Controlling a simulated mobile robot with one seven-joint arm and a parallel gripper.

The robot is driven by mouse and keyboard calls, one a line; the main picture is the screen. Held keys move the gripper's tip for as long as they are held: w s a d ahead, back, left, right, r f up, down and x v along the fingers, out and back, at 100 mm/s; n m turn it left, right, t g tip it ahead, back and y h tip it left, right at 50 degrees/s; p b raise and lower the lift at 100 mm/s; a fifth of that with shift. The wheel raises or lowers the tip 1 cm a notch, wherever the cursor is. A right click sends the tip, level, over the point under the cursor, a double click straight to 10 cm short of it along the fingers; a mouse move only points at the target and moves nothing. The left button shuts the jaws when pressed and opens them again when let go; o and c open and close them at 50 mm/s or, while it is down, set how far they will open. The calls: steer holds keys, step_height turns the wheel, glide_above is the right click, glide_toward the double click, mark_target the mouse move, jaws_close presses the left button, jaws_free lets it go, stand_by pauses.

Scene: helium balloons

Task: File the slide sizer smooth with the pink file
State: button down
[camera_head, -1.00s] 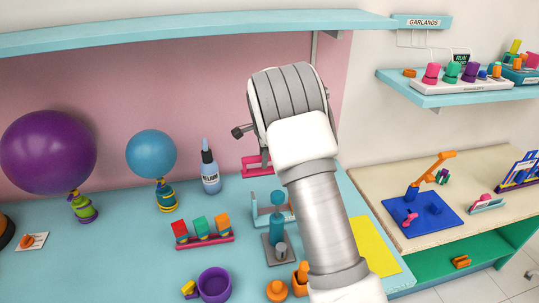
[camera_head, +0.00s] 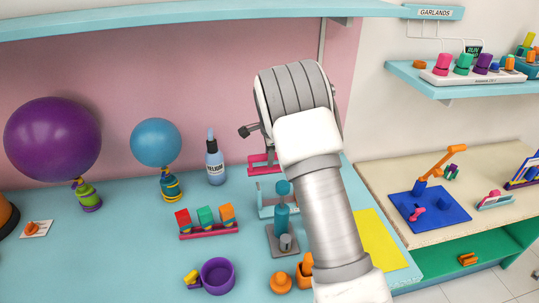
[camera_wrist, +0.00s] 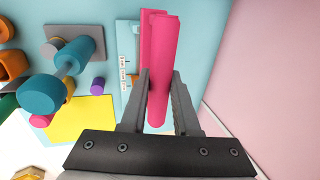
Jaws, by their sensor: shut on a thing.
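My gripper (camera_wrist: 161,82) is shut on the pink file (camera_wrist: 160,50), a long pink bar running between its fingers in the wrist view. In the head view my wrist hides the fingers, and a pink piece (camera_head: 262,159) shows beside and below it, likely the file. The slide sizer (camera_head: 264,198) appears to be the teal frame with a pale face on the teal table, partly behind my arm. In the wrist view the sizer (camera_wrist: 125,45), with printed marks and an orange part, lies just left of the file. I cannot tell whether they touch.
A teal pump on a grey plate (camera_head: 282,225) stands in front of the sizer. A blue helium bottle (camera_head: 215,162), a block rack (camera_head: 208,232) and a purple bowl (camera_head: 218,275) are left. A yellow sheet (camera_head: 378,240) lies right. A shelf (camera_head: 180,22) runs above.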

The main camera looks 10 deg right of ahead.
mark_target(249, 171)
steer(key=shift+f+b, duration=1.65)
steer(key=shift+f, duration=1.25)
steer(key=shift+f+b, duration=0.55)
steer(key=shift+f, duration=0.15)
steer(key=shift+a+r+p, duration=0.15)
steer(key=shift+a+p, duration=0.2)
steer(key=shift+a, duration=1.4)
steer(key=shift+a, duration=0.1)
steer(key=shift+a, duration=1.7)
steer(key=shift+d, duration=0.15)
